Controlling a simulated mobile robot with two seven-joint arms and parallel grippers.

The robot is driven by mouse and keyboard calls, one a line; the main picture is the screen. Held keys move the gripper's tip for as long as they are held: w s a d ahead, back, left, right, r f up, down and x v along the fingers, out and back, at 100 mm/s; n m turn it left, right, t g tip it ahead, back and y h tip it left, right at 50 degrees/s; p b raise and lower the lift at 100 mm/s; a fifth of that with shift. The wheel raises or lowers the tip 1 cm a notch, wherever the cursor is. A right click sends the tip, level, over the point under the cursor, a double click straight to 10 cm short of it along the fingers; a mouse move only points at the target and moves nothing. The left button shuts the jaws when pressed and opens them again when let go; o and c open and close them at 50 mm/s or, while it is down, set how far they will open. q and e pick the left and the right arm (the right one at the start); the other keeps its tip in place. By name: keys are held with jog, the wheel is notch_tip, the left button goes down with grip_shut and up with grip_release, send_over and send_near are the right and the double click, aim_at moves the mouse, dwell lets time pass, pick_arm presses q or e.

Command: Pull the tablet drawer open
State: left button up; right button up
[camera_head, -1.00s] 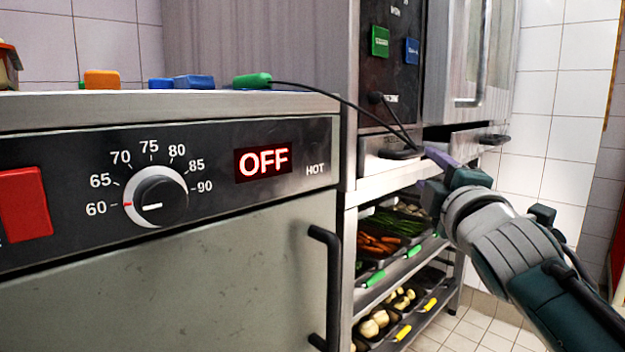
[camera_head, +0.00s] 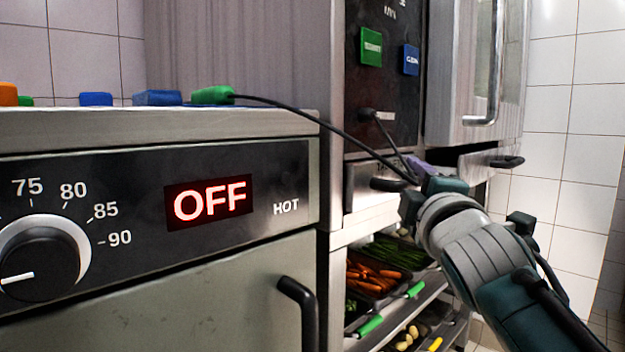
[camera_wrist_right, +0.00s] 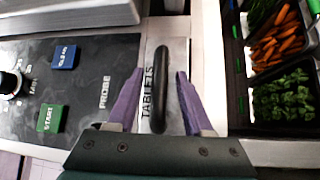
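The tablet drawer is a narrow steel front labelled TABLETS (camera_wrist_right: 150,95) with a black bar handle (camera_wrist_right: 161,85). In the head view the drawer front (camera_head: 359,188) sits under the oven's dark control panel, its handle (camera_head: 388,184) at its right part. It looks closed. My right gripper (camera_wrist_right: 160,72) is open, with one purple finger on each side of the handle and visible gaps to it. In the head view the right gripper (camera_head: 418,172) is just right of the handle, its fingers partly hidden. My left gripper is not in view.
A second black handle (camera_head: 507,162) is further right. Shelves with trays of carrots (camera_head: 372,278) and greens lie below. The left cabinet (camera_head: 150,305) stands close in front.

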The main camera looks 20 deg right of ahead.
grip_shut()
dwell(1.2)
